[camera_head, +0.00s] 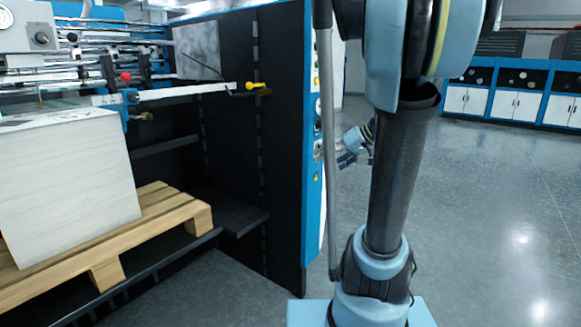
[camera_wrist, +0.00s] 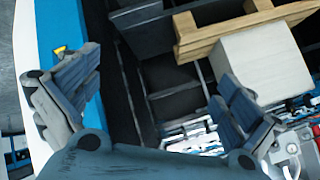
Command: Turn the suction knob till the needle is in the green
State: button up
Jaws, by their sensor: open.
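A light grey box with a dark round knob (camera_head: 41,39) on its face is at the top left of the head view. A pale round dial (camera_head: 4,18) beside it is cut by the picture's edge, and I cannot read its needle. In the wrist view a grey box with a round knob (camera_wrist: 292,148) is at the lower right, partly behind a finger. My gripper (camera_wrist: 157,70) is open and empty in the wrist view. In the head view my gripper (camera_head: 350,150) is partly hidden behind my arm, beside the machine's blue edge, well right of the knob.
A white paper stack (camera_head: 70,190) sits on a wooden pallet (camera_head: 185,217) inside the machine. The machine's dark side panel (camera_head: 275,150) with its blue edge stands between the knob area and my gripper. Blue-white cabinets (camera_head: 510,103) are far back right. The floor on the right is clear.

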jog(key=s+d+f+m+g+h, duration=0.1)
jog(key=s+d+f+m+h, duration=0.1)
jog(key=s+f, duration=0.6)
jog(key=s+d+f+m+g+h, duration=0.1)
jog(key=s+d+f+m+h, duration=0.2)
jog(key=s, duration=0.9)
notch_tip(320, 180, down, 6)
jog(key=d+h, duration=0.1)
jog(key=h, duration=0.2)
jog(key=shift+s+r+h, duration=0.15)
jog(key=shift+s+h, duration=0.25)
jog(key=shift+w+f, duration=0.2)
jog(key=shift+w, duration=0.25)
